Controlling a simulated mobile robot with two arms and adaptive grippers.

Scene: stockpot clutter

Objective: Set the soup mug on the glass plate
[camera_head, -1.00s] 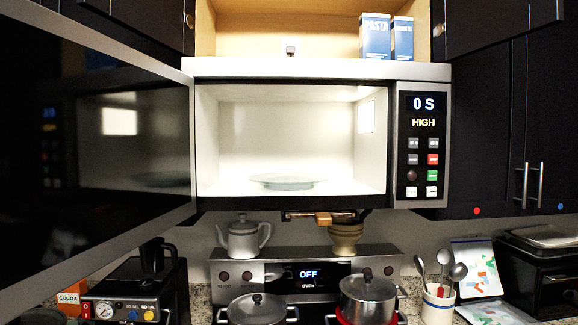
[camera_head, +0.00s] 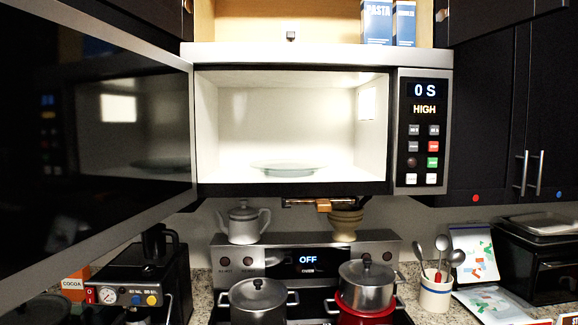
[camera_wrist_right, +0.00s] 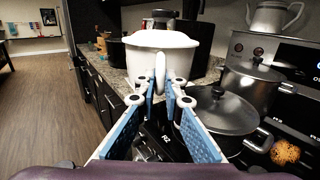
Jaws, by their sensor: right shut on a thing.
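The white soup mug (camera_wrist_right: 148,40) is in the right wrist view, with its handle toward my right gripper (camera_wrist_right: 160,94). My right gripper is shut on that handle, and the mug looks upright. The inside of the mug is hidden. The glass plate (camera_head: 289,169) lies on the floor of the open, lit microwave (camera_head: 418,62) in the head view, with nothing on it. Neither the mug nor my right gripper shows in the head view. My left gripper is in neither view.
The microwave door (camera_head: 95,130) stands swung open on the left. Below the microwave are a stove with two lidded pots (camera_head: 257,298) (camera_head: 366,283) and a kettle (camera_head: 243,222) behind them. A coffee machine (camera_head: 138,285) stands left, a utensil crock (camera_head: 435,290) right. The microwave cavity above the plate is clear.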

